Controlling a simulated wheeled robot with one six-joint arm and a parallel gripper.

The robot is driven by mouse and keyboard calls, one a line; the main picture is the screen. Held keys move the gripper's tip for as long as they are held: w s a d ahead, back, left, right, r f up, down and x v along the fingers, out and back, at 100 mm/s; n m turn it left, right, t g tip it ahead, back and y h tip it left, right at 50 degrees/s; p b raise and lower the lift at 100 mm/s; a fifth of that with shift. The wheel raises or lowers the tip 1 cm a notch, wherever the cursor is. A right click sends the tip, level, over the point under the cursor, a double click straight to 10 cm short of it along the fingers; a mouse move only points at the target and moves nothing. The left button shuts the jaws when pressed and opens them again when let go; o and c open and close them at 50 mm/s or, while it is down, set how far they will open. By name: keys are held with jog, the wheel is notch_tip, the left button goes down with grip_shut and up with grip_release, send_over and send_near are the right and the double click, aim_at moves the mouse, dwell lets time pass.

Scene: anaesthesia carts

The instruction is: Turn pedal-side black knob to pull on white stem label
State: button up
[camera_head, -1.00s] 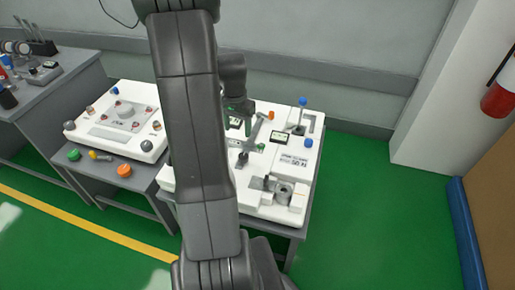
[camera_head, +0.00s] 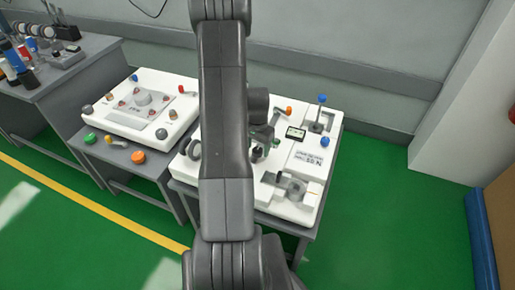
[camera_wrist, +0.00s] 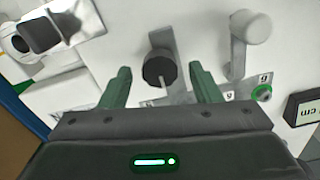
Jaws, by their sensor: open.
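In the wrist view a round black knob (camera_wrist: 159,67) stands on the white panel, with a thin pale stem or pointer below it. My gripper (camera_wrist: 160,76) is open, its two green fingers on either side of the knob with gaps; I see no contact. A grey plate with small lettering lies beneath the knob, partly hidden by it and the fingers; the words cannot be read. In the head view my gripper (camera_head: 265,138) is over the middle of the white panel (camera_head: 308,178), and my arm hides much of it.
A pale lever (camera_wrist: 247,40) stands right of the knob, near a green ring button (camera_wrist: 262,93) and a black display (camera_wrist: 303,107). A grey metal fitting (camera_wrist: 47,30) is at upper left. A second white panel (camera_head: 118,124) sits on the left cart.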

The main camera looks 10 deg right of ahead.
jog(key=shift+f, duration=0.35)
jog(key=c, duration=1)
jog(key=shift+n, duration=0.3)
jog(key=n+b, duration=0.2)
jog(key=n, duration=0.2)
jog(key=shift+n, duration=0.4)
jog(key=n+b, duration=0.1)
jog(key=n, duration=0.5)
jog(key=shift+n, duration=0.3)
